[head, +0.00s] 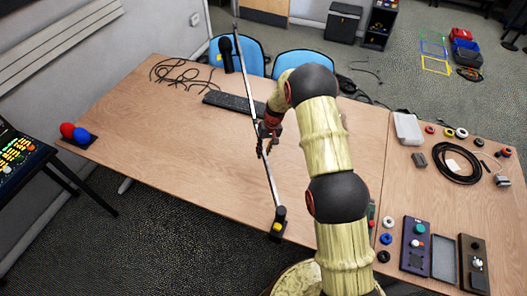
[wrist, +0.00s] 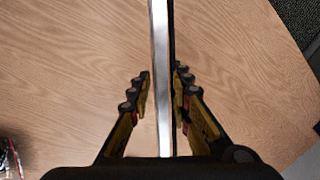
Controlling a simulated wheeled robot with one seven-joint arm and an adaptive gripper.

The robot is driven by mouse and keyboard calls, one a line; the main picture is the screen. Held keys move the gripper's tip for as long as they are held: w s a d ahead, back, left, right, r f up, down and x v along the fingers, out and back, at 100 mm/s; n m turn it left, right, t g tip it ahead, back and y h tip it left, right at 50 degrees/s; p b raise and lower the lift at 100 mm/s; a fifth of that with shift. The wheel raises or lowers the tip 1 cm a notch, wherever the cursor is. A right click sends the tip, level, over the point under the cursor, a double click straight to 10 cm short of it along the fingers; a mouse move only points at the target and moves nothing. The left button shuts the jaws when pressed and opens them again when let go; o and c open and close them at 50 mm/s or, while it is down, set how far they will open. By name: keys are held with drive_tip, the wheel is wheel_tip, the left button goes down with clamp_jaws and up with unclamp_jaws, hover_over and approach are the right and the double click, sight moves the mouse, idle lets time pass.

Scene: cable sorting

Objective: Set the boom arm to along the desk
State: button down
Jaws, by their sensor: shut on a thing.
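The boom arm (head: 243,72) is a long, thin silver-and-black bar. In the head view it runs from a dark base clamp (head: 279,224) at the desk's near edge, across the wooden desk (head: 160,130), to past the far edge. A black microphone (head: 226,54) shows beside its far end. My gripper (head: 266,146) is at the middle of the bar, shut on it. In the wrist view the bar (wrist: 160,50) passes between the two fingers of my gripper (wrist: 162,90). My arm comes in from the right and hides part of the desk.
A black keyboard (head: 227,101) lies just beside the bar, with tangled cables (head: 177,73) at the back left. Red and blue balls (head: 73,132) sit at the left edge. Coiled cable (head: 457,165) and control boxes (head: 415,245) fill the right side. The desk's left middle is clear.

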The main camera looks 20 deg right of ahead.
idle(0.4)
drive_tip(key=s+a+n+b, duration=0.2)
drive_tip(key=s+a+n, duration=0.2)
drive_tip(key=a, duration=0.6)
drive_tip(key=s+a+n+g+b, duration=0.1)
drive_tip(key=s+a+n+b, duration=0.2)
drive_tip(key=a, duration=0.8)
drive_tip(key=shift+s+n+g+h, duration=0.3)
drive_tip(key=shift+s+n, duration=0.25)
drive_tip(key=shift+n, duration=0.45)
drive_tip(key=c, duration=1.6)
unclamp_jaws()
drive_tip(key=shift+c, duration=0.2)
